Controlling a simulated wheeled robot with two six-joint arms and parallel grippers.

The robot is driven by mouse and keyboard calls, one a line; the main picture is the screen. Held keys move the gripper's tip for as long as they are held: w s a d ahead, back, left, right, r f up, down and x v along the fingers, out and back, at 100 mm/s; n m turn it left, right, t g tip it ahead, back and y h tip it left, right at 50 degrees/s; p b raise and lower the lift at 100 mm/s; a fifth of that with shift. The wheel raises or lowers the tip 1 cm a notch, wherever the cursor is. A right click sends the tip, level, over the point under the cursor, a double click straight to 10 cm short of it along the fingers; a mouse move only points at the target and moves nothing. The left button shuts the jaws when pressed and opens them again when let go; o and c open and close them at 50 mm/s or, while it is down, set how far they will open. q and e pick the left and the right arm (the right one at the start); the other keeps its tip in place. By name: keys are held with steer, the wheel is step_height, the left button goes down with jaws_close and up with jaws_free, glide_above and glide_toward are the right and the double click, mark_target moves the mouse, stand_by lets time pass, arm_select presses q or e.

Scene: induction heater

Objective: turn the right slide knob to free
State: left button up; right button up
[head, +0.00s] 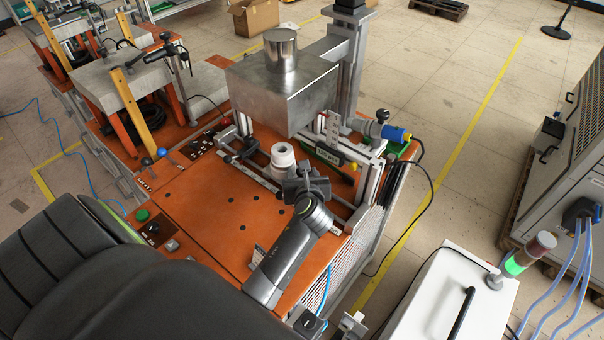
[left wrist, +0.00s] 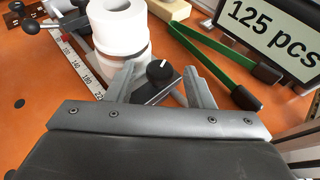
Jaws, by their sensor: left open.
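The right slide knob (left wrist: 159,72) is a round black knob with a white mark, on a dark block beside the white stacked rings (left wrist: 118,30). My left gripper (left wrist: 160,75) is open, and its two grey fingers stand on either side of the knob in the left wrist view. I cannot tell whether they touch it. In the head view my left gripper (head: 305,183) is over the slide area, just right of the white rings (head: 283,158), and hides the knob. Another dark knob (left wrist: 17,7) is at the upper left of the left wrist view. My right gripper is not in view.
A ruler scale (left wrist: 82,68) runs beside the rings. A green-handled tool (left wrist: 215,62) and a sign reading 125 pcs (left wrist: 272,28) are close on the right. A large metal box (head: 283,95) hangs behind the rings. The orange tabletop (head: 205,205) at left is mostly clear.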

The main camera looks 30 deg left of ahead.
arm_select(q)
steer(key=shift+c, duration=0.3)
steer(key=c, duration=0.9)
steer(key=shift+w+d+n+g+y+p, duration=0.1)
steer(key=shift+d+n+g+y+p, duration=0.1)
steer(key=shift+n+g+y, duration=0.3)
steer(key=shift+w+d+n+g+y+p, duration=0.1)
steer(key=shift+n+g+y+p, duration=0.1)
steer(key=shift+n+g+y, duration=0.25)
steer(key=shift+w+n+g+y, duration=0.15)
steer(key=shift+n+g+y, duration=0.6)
steer(key=shift+n+g, duration=0.5)
steer(key=o, duration=1)
steer(key=shift+c, duration=0.2)
